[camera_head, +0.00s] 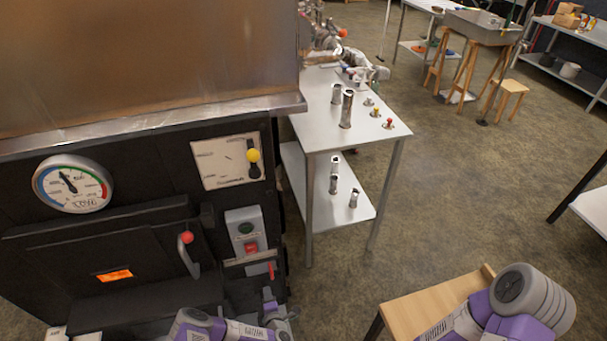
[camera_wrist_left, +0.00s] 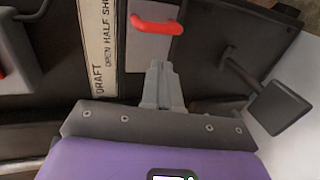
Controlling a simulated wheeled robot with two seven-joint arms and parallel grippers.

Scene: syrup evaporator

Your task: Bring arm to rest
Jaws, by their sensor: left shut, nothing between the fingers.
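My left gripper (camera_head: 270,296) is low in front of the black evaporator front (camera_head: 130,240) in the head view, below the red draft handle (camera_head: 262,269). In the left wrist view its grey fingers (camera_wrist_left: 160,72) are shut together with nothing between them. The red handle (camera_wrist_left: 157,25) is just beyond the fingertips there, with a small gap. A label strip reading "DRAFT" (camera_wrist_left: 97,45) runs beside it. My right arm (camera_head: 515,305) shows at the lower right of the head view; its gripper is out of view.
A wooden-topped stool (camera_head: 430,303) is near my right arm. Open floor lies between.

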